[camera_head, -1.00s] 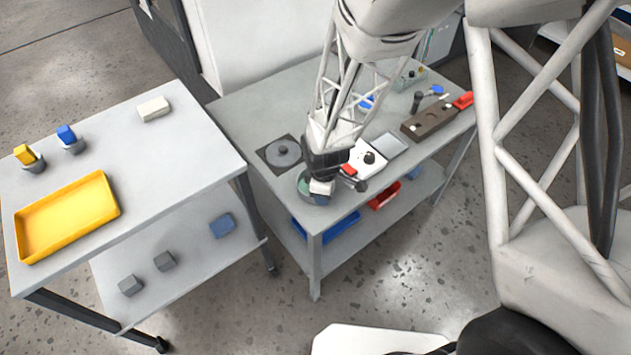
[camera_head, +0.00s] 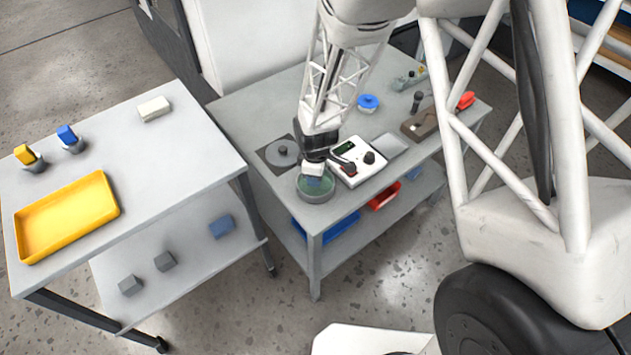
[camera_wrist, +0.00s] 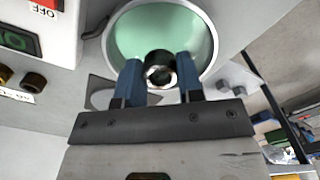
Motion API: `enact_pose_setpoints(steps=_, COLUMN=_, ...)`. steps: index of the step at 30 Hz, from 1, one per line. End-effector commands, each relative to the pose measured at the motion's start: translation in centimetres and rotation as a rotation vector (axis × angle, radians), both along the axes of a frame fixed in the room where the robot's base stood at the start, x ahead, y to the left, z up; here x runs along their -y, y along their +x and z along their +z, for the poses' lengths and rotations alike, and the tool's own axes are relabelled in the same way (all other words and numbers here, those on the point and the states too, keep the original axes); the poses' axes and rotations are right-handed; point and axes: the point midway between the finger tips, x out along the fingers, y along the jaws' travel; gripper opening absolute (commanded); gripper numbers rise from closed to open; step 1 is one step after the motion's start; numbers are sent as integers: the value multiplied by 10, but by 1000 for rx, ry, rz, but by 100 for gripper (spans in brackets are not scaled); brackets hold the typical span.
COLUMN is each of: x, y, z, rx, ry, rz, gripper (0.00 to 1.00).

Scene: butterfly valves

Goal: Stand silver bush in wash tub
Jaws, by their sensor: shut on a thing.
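The wash tub (camera_head: 304,194) is a round grey tub with a green inside, at the front left of the middle table. It also shows in the wrist view (camera_wrist: 213,40), at the top. My gripper (camera_head: 314,181) is over the tub, pointing down into its opening. In the wrist view, the two blue fingers of my gripper (camera_wrist: 160,80) are shut on the silver bush (camera_wrist: 160,72), a short ring with a dark outer side and a bright bore. The bush appears against the green inside of the tub. I cannot tell whether it touches the tub's floor.
A white instrument box (camera_head: 358,168) with knobs stands close right of the tub. A grey disc with a knob (camera_head: 282,153) lies behind left. A blue-lidded pot (camera_head: 368,103) and a brown block (camera_head: 420,124) are farther right. A yellow tray (camera_head: 68,214) lies on the left table.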

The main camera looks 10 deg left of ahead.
Motion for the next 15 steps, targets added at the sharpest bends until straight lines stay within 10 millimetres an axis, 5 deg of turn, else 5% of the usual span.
enact_pose_setpoints(steps=15, x=0, y=0, z=-34, rx=0, ry=0, rz=0, gripper=9)
